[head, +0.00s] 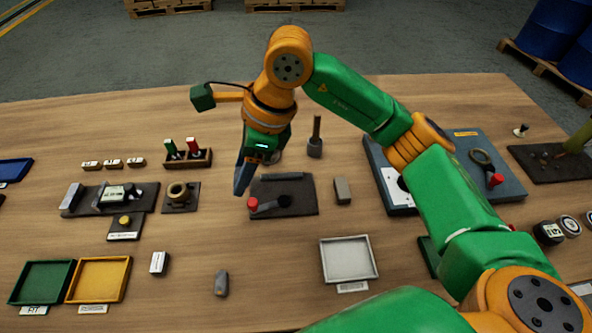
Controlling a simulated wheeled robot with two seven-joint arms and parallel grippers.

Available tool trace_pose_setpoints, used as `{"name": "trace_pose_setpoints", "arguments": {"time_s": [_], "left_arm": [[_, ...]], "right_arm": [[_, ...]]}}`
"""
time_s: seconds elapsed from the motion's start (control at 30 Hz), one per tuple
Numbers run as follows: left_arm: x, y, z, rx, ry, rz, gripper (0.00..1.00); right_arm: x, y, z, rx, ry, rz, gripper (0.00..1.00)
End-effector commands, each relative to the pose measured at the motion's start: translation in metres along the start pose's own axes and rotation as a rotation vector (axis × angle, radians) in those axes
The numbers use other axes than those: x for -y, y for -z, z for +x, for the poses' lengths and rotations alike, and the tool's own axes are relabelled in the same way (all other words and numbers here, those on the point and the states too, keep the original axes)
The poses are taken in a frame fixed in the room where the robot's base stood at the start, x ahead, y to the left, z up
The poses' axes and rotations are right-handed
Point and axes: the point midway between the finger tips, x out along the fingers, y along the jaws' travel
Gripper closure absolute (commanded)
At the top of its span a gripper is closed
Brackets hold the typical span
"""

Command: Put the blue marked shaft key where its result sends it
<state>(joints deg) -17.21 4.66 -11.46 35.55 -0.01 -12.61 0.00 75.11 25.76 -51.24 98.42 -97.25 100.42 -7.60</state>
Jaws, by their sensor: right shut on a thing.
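My right gripper (243,183) points down, left of a dark fixture plate (300,207) with a red knob (253,204). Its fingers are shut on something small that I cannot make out. I cannot pick out a blue marked shaft key anywhere. At the front left are a green tray (15,295) with a label reading FIT and a yellow tray (126,282) whose label is unreadable; both look empty. An empty whitish tray (349,262) with a label stands at the front middle. My left gripper is not in view.
A gauge on a dark base (143,198), a ring on a plate (178,192) and a rack with green and red pieces (203,159) stand left. A grey block (342,190) and a wooden-handled tool (316,135) stand near the plate. A small grey piece (221,284) lies in front.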

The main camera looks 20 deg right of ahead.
Motion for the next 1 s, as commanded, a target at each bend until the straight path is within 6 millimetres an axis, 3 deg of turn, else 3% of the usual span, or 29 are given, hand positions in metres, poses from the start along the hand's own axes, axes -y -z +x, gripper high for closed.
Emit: {"name": "trace_pose_setpoints", "arguments": {"time_s": [0.03, 0.13, 0.2, 0.47, 0.53, 0.67, 1.0], "left_arm": [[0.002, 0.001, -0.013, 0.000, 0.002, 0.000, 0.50], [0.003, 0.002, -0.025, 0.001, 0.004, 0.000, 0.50], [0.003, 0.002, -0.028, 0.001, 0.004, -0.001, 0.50], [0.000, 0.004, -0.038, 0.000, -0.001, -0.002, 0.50], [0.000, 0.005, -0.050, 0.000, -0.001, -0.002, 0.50], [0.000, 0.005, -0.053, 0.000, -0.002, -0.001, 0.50], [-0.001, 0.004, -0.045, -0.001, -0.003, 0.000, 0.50]], "right_arm": [[0.011, 0.013, -0.005, -0.003, -0.004, 0.012, 1.00], [0.032, 0.043, 0.000, -0.005, -0.004, 0.011, 1.00], [0.040, 0.060, 0.016, -0.005, -0.006, 0.007, 1.00], [0.062, 0.098, 0.044, -0.004, -0.004, 0.004, 1.00], [0.060, 0.102, 0.056, -0.003, -0.007, 0.001, 1.00], [0.061, 0.107, 0.071, -0.001, -0.002, -0.002, 1.00], [0.061, 0.110, 0.078, 0.000, 0.000, -0.003, 1.00]]}}
